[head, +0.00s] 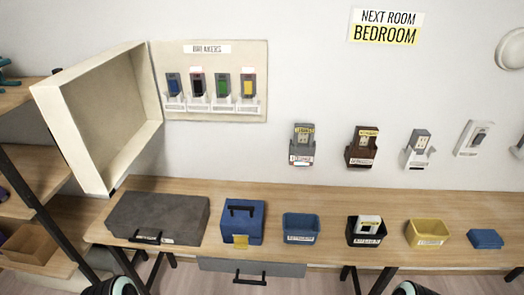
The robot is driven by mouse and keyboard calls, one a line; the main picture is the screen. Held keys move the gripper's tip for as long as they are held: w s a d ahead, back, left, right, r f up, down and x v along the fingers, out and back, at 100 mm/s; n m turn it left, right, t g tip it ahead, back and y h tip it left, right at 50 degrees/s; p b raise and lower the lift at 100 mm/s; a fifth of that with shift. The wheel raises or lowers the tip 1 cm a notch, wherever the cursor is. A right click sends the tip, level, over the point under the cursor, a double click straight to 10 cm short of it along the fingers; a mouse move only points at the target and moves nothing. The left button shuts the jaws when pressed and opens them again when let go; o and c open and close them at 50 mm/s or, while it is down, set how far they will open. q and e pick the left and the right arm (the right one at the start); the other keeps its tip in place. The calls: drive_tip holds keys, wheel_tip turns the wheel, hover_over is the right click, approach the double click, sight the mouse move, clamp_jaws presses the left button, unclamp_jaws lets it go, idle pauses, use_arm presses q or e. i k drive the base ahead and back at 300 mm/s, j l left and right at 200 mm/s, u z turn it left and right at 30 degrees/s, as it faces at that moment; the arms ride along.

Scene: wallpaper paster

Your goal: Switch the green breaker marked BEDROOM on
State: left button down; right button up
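The green breaker (222,88) is third from the left in a row on the breaker panel (205,51), high on the wall at the left of the head view. The label below it is too small to read, and I cannot tell its switch position. A blue breaker (174,87), a dark breaker with a red edge (197,85) and a yellow breaker (248,86) share the row. The panel's cream door (105,115) stands swung open to the left. Only dark rounded parts of my arms show at the bottom edge; neither gripper is in view.
A wooden bench (270,203) runs below the panel. On it are a grey case (155,212), a blue toolbox (243,225) and several bins. Wall holders, including a grey one (302,143), hang to the right. A sign (387,26) reads NEXT ROOM BEDROOM. Shelves stand at left.

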sight(222, 84)
drive_tip(key=j+z, duration=0.2)
drive_tip(key=j, duration=0.9)
drive_tip(key=j+z, duration=0.25)
drive_tip(key=j, duration=0.8)
drive_tip(key=j+z, duration=0.2)
drive_tip(key=j, duration=0.9)
drive_tip(key=l, duration=0.9)
drive_tip(key=i, duration=0.05)
